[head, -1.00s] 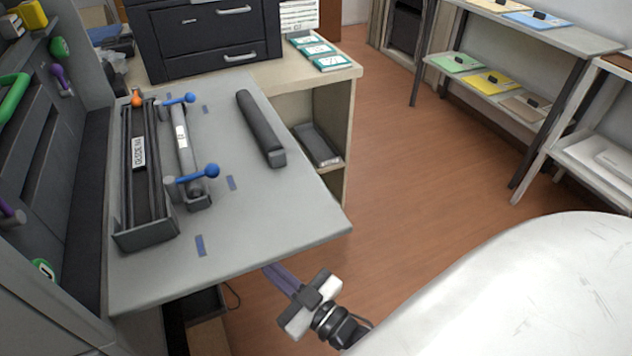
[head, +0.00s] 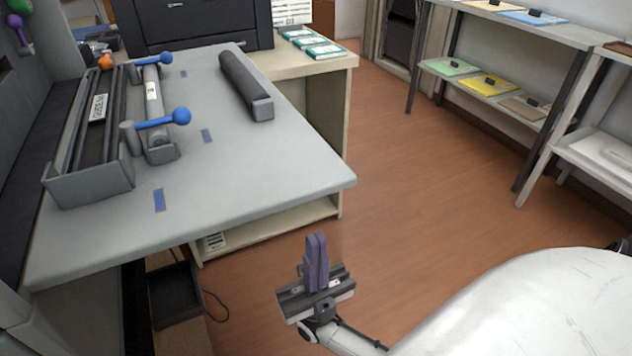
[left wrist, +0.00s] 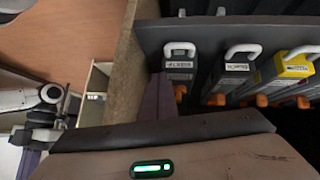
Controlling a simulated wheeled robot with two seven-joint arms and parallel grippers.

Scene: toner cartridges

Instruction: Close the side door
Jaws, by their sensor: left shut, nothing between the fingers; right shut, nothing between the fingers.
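The side door (head: 262,150) is the wide grey panel in the head view. It is open and lies flat like a shelf beside the dark machine (head: 30,110) at the left. My right gripper (head: 316,240) is shut and empty, purple fingers pointing up, in front of and below the door's near right corner. The two do not appear to touch. My left gripper is outside the head view. In the left wrist view its purple fingers (left wrist: 156,100) are shut and empty, close to a row of cartridges (left wrist: 180,68). Whether they touch anything there is unclear.
On the door are a long grey tray (head: 90,182), a roller with blue levers (head: 155,120) and a dark bar (head: 245,85). A desk (head: 330,110) stands behind; shelves (head: 545,50) stand at the right. The floor (head: 420,170) between is clear.

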